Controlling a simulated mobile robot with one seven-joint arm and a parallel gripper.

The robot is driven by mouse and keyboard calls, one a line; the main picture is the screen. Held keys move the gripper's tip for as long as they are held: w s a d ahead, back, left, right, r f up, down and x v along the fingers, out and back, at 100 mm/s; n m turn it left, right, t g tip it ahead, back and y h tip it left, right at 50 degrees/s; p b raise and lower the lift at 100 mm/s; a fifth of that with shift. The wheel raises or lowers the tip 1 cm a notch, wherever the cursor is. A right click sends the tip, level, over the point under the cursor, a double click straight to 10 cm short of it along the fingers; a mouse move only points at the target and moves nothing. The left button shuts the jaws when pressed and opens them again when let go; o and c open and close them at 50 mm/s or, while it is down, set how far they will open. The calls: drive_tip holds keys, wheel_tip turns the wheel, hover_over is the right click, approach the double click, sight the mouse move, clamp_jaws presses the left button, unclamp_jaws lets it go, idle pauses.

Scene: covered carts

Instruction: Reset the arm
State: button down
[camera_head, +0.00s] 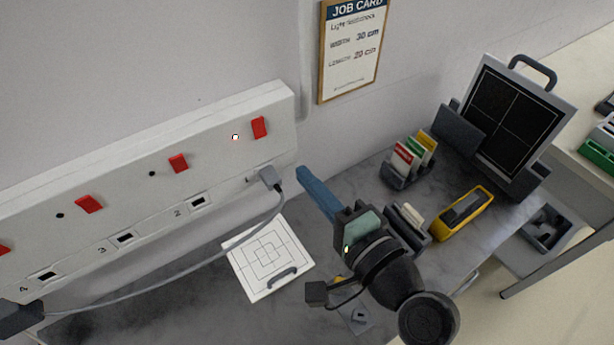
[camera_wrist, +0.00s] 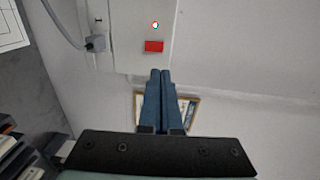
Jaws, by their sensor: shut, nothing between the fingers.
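My gripper (camera_head: 303,172) has blue fingers and is shut and empty. It is in the middle of the head view, in front of a white wall-mounted socket panel (camera_head: 225,131), with its fingers pointing up and left. In the wrist view my gripper (camera_wrist: 160,73) has its two fingertips together, just below a red switch (camera_wrist: 154,46) in the picture. I cannot tell whether the tips touch the panel. A small light shows beside that switch, and the same switch is at the panel's right end in the head view (camera_head: 260,127).
A grey plug (camera_head: 269,178) sits in the rightmost socket, its cable running left. On the grey worktop are a white patterned board (camera_head: 250,253), a card holder (camera_head: 394,178), a yellow meter (camera_head: 462,212) and a black-faced panel (camera_head: 513,115). A job card (camera_head: 350,50) hangs on the wall.

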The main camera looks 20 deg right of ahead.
drive_tip(key=shift+s, duration=0.15)
drive_tip(key=w+a+r+n+t+b, duration=0.1)
drive_tip(key=w+a+r+n, duration=0.15)
drive_tip(key=r, duration=0.35)
drive_tip(key=w+a+r+n+t+h, duration=0.1)
drive_tip(key=w+r+n, duration=0.1)
drive_tip(key=r+n, duration=0.35)
drive_tip(key=w+a+r+n+t+b, duration=0.1)
drive_tip(key=w+a+r+t, duration=0.1)
drive_tip(key=r, duration=0.5)
drive_tip(key=s+a+r+n+t, duration=0.2)
drive_tip(key=s+r, duration=0.1)
drive_tip(key=r, duration=0.4)
drive_tip(key=s+a+r+n+t+h, duration=0.1)
drive_tip(key=s+a+r+n+t, duration=0.1)
drive_tip(key=r, duration=0.5)
drive_tip(key=s+a+r+n+t+h, duration=0.1)
drive_tip(key=s+a+r+n+t, duration=0.1)
drive_tip(key=s+r, duration=0.3)
wheel_tip(320, 180, up, 2)
drive_tip(key=shift+a+r+n+t, duration=0.15)
drive_tip(key=shift+a+n+t, duration=0.2)
drive_tip(key=shift+a, duration=0.2)
